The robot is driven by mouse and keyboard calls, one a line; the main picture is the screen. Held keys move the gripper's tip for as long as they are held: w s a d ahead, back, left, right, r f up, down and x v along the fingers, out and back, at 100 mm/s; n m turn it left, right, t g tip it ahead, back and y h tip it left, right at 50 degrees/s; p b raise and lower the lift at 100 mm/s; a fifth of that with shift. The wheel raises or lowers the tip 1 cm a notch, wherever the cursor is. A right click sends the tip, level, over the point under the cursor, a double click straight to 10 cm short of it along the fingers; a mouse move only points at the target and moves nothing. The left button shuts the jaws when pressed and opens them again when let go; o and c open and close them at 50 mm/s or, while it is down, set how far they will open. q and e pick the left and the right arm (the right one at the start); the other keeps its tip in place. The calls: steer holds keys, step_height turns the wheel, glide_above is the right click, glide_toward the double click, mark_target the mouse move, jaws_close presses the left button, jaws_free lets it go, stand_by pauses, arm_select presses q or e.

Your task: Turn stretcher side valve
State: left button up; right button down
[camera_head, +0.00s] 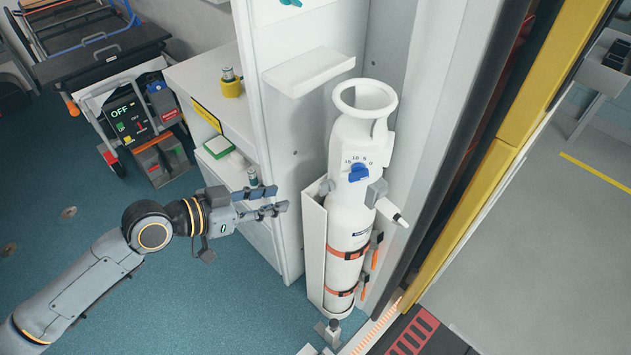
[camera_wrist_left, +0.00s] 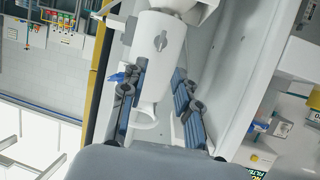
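A white gas cylinder (camera_head: 350,220) stands upright in a white holder, with a ring-shaped collar on top. A blue knob (camera_head: 359,173) with a number scale is on its front. My right gripper is not in view.
The stretcher (camera_head: 100,45) is at the back left. A white cabinet (camera_head: 285,130) with a jutting shelf (camera_head: 310,70) stands beside the cylinder. Orange straps (camera_head: 348,252) hold the cylinder. A yellow door edge (camera_head: 500,170) is at right. The teal floor at left is open.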

mark_target(320, 189)
arm_select(q)
steer(key=p+x, duration=0.1)
steer(key=x, duration=1.1)
steer(key=shift+w+d, duration=0.15)
steer(key=shift+w, duration=0.05)
steer(key=shift+c, duration=0.2)
